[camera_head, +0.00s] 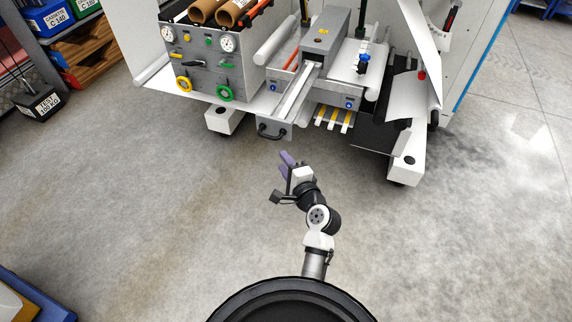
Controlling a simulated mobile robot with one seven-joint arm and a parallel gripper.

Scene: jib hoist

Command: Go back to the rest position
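My gripper (287,158) is in the middle of the view, with purple finger pads. It is above the bare concrete floor, in front of the white machine (190,92). My arm rises from my round dark base at the bottom and is bent, with the gripper pointing away from me and slightly left. No object shows in the gripper. The fingers are small and overlap from this angle, so the gap between them is unclear. The gripper appears apart from the drawer front with the black handle (270,132).
The machine has a panel with gauges and yellow and green rings (226,93), and feet standing on the floor. A shelf with cassette boxes (48,20) and a test weight (38,106) are at left. A blue-edged object (40,303) is at lower left.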

